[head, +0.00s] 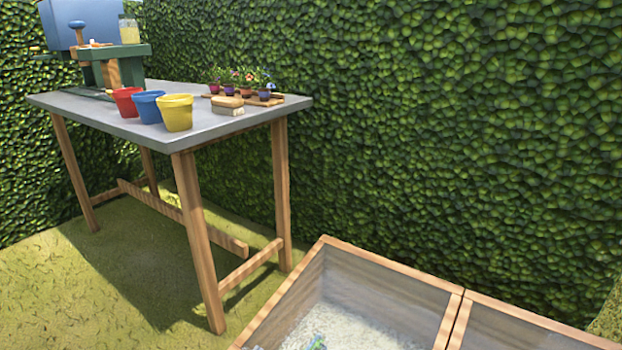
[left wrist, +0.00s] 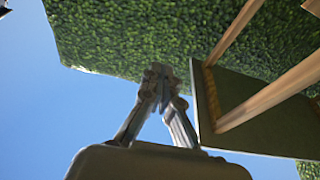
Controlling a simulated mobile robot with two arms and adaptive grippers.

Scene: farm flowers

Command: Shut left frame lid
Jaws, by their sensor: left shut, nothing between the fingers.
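A wooden cold frame with two bays side by side stands at the bottom right of the head view. The left frame lid (head: 390,262) shows as a wooden border around a clear pane, and it looks flat on the left bay. Pale gravel (head: 330,330) and a small green and blue thing show through it; the near edge is cut off. The right bay's wooden border (head: 540,322) shows beside it across a narrow dark gap. My left gripper (left wrist: 161,78) is shut and empty in the left wrist view, against hedge and sky. My right gripper is not in view.
A grey table (head: 225,122) on wooden legs stands at the left. It bears red, blue and yellow pots (head: 175,112), a sponge-like block (head: 228,105) and potted flowers (head: 240,85). A hedge (head: 420,120) closes the back. Grass lies before the table.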

